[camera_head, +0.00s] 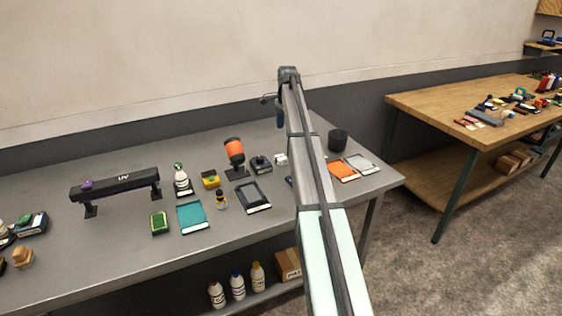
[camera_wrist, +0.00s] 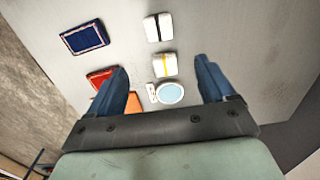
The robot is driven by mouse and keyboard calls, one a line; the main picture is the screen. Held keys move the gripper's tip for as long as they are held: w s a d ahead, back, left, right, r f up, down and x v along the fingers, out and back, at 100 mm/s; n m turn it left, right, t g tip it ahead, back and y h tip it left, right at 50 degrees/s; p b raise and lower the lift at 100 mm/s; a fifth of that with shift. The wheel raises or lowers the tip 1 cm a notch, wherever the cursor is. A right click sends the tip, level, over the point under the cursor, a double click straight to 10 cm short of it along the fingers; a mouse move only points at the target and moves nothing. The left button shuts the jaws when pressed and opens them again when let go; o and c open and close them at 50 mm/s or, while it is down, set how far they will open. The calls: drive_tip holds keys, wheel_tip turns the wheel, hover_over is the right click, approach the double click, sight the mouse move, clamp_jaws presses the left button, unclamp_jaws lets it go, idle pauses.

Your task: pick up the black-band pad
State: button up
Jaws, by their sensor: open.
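In the wrist view, a small white pad with what looks like a thin dark band (camera_wrist: 158,27) lies flat on the grey table, beyond my fingertips. A similar white pad with a yellow band (camera_wrist: 165,65) lies closer, between the lines of my fingers. My gripper (camera_wrist: 161,66) is open and empty, its two blue fingers wide apart above the table. In the head view, a blue finger of my gripper (camera_head: 280,117) shows above the back of the table. A small white item (camera_head: 281,159) shows beside my arm there; its band cannot be made out.
In the wrist view, a pale-blue round item (camera_wrist: 171,94), a red item (camera_wrist: 100,78) and a dark blue rectangle (camera_wrist: 84,37) lie nearby. In the head view, an orange card (camera_head: 343,172), a dark cup (camera_head: 337,140) and an orange-topped device (camera_head: 235,152) stand around my arm.

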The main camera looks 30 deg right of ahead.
drive_tip(key=a, duration=0.1)
hover_over(281, 157)
drive_tip(key=f, duration=0.8)
drive_tip(key=shift+w+d+f, duration=0.2)
drive_tip(key=shift+d+f, duration=0.05)
drive_tip(key=shift+f, duration=0.15)
drive_tip(key=shift+a+f, duration=0.2)
drive_tip(key=shift+f, duration=2.45)
drive_tip(key=shift+c, duration=0.3)
drive_tip(key=c, duration=1)
wheel_tip(281, 157, up, 10)
drive_tip(key=shift+r, duration=0.1)
